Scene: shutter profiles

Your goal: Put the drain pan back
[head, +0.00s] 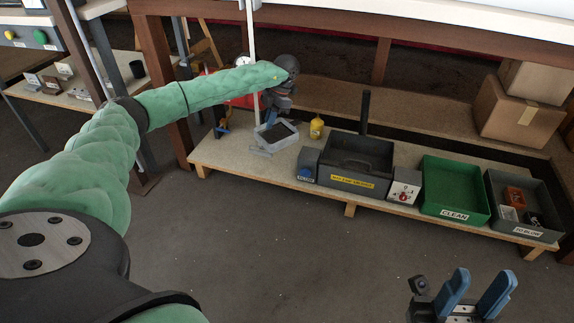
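A small light grey pan with a dark inside (265,148), which looks like the drain pan, sits on the low wooden bench (235,160), left of the black tub. My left arm reaches across from the left. Its gripper (272,118) points down just above and behind the pan.
A black tub with a yellow label (350,181), a yellow bottle (317,128), a green CLEAN bin (455,188) and a grey bin with parts (530,227) stand on the bench. A white upright post (252,45) rises near my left gripper. The floor in front is clear.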

